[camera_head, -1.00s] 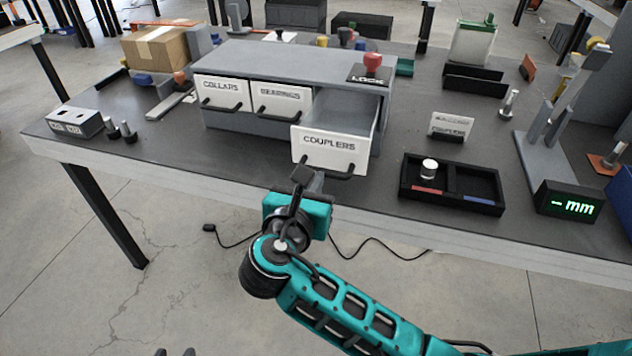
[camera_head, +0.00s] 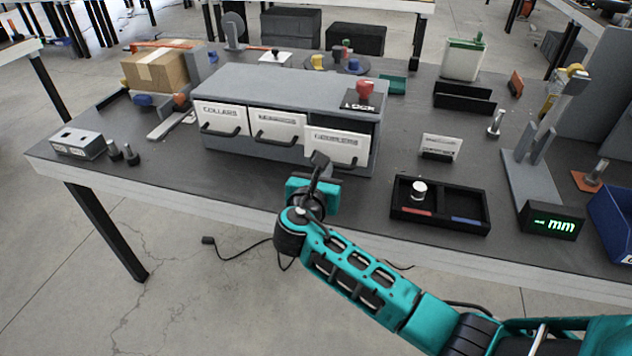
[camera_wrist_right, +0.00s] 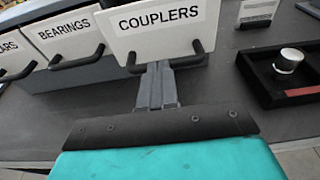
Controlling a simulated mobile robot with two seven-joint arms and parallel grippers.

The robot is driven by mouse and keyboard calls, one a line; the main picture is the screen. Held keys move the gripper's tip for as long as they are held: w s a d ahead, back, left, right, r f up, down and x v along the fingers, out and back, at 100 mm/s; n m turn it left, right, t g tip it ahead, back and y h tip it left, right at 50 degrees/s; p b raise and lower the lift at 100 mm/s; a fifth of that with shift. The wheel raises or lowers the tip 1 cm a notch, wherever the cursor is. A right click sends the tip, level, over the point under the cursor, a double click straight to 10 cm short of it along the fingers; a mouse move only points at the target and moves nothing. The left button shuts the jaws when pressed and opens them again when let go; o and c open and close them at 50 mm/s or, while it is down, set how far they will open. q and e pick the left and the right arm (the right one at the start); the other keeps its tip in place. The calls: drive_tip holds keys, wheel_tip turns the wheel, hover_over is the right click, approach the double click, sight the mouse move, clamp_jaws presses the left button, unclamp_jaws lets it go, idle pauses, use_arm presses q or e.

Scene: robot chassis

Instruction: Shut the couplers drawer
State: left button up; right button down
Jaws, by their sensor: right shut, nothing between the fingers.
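The couplers drawer (camera_head: 337,150) is the right-hand drawer of the grey cabinet (camera_head: 300,85). Its white front stands a little proud of its neighbours, with a dark gap above it. Its label is clear in the wrist view (camera_wrist_right: 160,20), where the front overlaps the bearings front. My right gripper (camera_head: 319,160) is shut and empty, its tips at the couplers front by the black handle (camera_wrist_right: 198,57). In the wrist view the shut fingers (camera_wrist_right: 158,68) cover the handle's middle; I cannot tell whether they touch the front. My left gripper is not in view.
The collars drawer (camera_head: 221,118) and bearings drawer (camera_head: 277,129) look shut. A red knob (camera_head: 365,89) stands on the cabinet's lock plate. A black two-part tray (camera_head: 438,224) with a white-topped cylinder (camera_head: 419,190) is at right. A label stand (camera_head: 440,148) is behind it.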

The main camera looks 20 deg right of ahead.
sight(334, 152)
drive_tip(key=x, duration=0.4)
drive_tip(key=shift+w+r, duration=0.15)
drive_tip(key=shift+r, duration=0.25)
drive_tip(key=shift+w+d, duration=0.15)
drive_tip(key=shift+d, duration=0.05)
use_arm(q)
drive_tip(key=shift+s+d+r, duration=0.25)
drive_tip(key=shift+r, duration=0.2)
use_arm(e)
drive_tip(key=shift+d+r, duration=0.1)
drive_tip(key=shift+r, duration=0.05)
